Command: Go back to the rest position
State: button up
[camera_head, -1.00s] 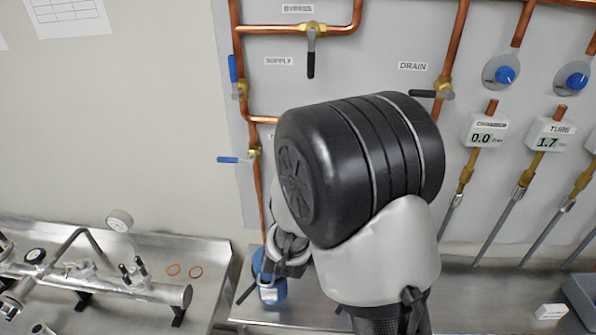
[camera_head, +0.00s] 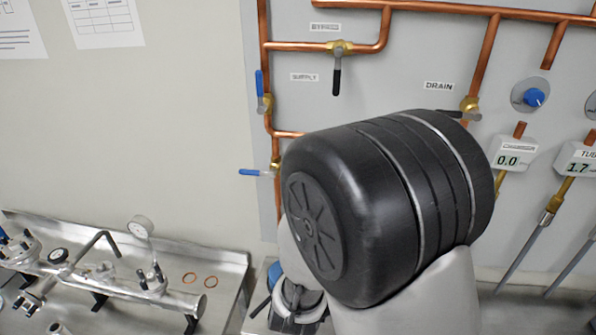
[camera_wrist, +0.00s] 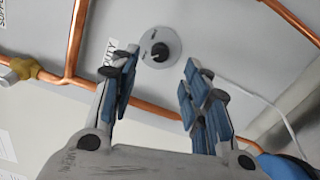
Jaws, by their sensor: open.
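My gripper (camera_wrist: 160,88) shows in the wrist view with its two blue-padded fingers spread apart and nothing between them. Beyond the fingertips is a grey panel with a round black knob (camera_wrist: 160,52) on a pale disc, apart from the fingers as far as I can tell. In the head view my arm's large black joint covers the middle of the picture. Part of my wrist shows below it, and the fingertips are hidden there.
Copper pipes (camera_head: 263,45) with a blue-handled valve (camera_head: 257,172) and a black-handled valve (camera_head: 337,65) run on the wall panel. A metal tray with pipe fittings (camera_head: 110,280) lies at the lower left. Gauges (camera_head: 513,152) are at the right. The left wall is bare below its papers.

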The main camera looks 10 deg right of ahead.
jog(key=s+a+r+m+g+y, duration=0.2)
jog(key=s+a+m+g+y, duration=0.2)
jog(key=s+m+g+y, duration=0.4)
jog(key=s+d+f+m+g+h, duration=0.1)
jog(key=s+d+m+g, duration=0.1)
jog(key=s, duration=0.8)
jog(key=s+d+m+g+h+b, duration=0.1)
jog(key=s+d+m, duration=0.3)
jog(key=s, duration=0.7)
jog(key=m+g, duration=0.1)
jog(key=m, duration=0.1)
jog(key=shift+s+f+m+g, duration=0.3)
jog(key=shift+f+m, duration=0.05)
jog(key=shift+m, duration=0.05)
